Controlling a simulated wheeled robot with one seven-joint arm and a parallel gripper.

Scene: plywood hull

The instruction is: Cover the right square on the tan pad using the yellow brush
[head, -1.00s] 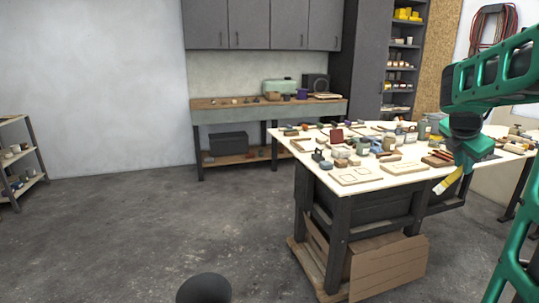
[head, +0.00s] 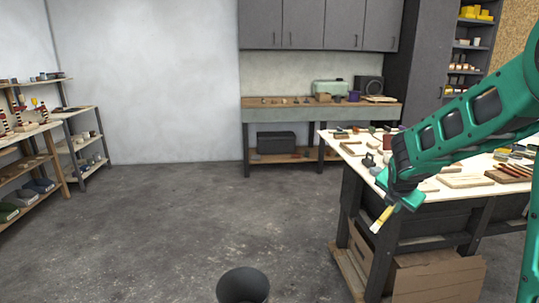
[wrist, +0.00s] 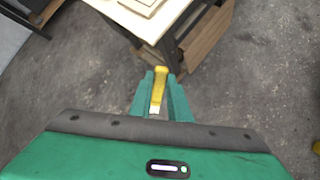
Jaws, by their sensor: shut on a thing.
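My gripper (head: 394,203) is shut on the yellow brush (head: 381,219), which points down and to the left beside the near edge of the work table. In the wrist view the brush (wrist: 159,88) sits between the green fingers, over the floor just off the table's corner. Tan boards lie on the table; one shows at the top of the wrist view (wrist: 141,5) and another in the head view (head: 465,181). I cannot tell which is the tan pad, and no squares can be made out now. My arm hides part of the table.
The work table (head: 352,159) holds many small items, with cardboard (head: 440,277) beneath it. A long bench (head: 290,103) stands at the back wall. Shelves (head: 88,148) stand at the left. A dark bin (head: 243,286) is in front. The middle floor is clear.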

